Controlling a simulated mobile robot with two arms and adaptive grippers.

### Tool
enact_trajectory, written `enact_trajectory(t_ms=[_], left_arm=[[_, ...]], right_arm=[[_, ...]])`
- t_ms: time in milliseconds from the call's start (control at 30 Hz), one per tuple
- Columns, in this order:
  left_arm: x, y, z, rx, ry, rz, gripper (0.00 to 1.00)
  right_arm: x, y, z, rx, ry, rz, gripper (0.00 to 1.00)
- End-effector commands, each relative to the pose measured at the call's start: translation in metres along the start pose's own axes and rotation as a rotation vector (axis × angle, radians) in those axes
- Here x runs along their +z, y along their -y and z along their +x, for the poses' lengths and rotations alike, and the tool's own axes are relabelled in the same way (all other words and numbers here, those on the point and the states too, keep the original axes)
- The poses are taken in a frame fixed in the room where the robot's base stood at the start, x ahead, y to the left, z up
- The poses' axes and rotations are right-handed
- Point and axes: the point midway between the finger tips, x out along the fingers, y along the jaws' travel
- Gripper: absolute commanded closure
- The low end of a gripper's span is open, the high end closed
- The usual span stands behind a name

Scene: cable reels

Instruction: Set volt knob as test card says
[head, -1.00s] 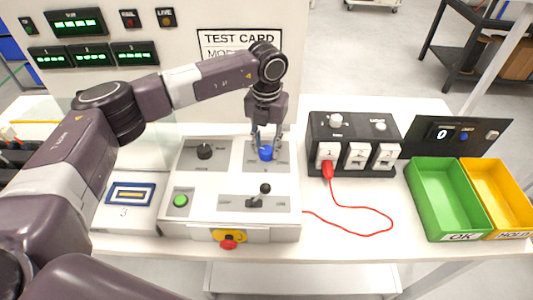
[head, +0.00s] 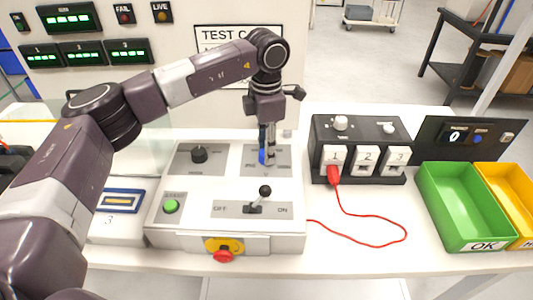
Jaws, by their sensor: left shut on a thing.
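The blue knob (head: 262,157) sits at the back right of the grey-white control panel (head: 192,237). My left gripper (head: 267,158) points straight down at it and is shut on it; the fingers hide much of the knob and its scale. A black knob (head: 199,154) stands to its left on the same panel. The test card (head: 212,36) is on the upright board behind; my left arm covers most of its text, and only "TEST C" reads clearly. My right gripper is not in view.
The panel also carries a green button (head: 171,206), a black lever (head: 258,199) and a red stop button (head: 223,255). A black box (head: 343,126) with a red cable (head: 376,244) stands right, beside a green bin (head: 446,214) and yellow bin (head: 505,193).

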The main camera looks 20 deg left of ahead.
Motion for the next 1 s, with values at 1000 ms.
enact_trajectory(t_ms=[1000], left_arm=[[0.001, -0.001, -0.001, 0.004, 0.003, 0.887, 0.95]], right_arm=[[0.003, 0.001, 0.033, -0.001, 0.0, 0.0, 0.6]])
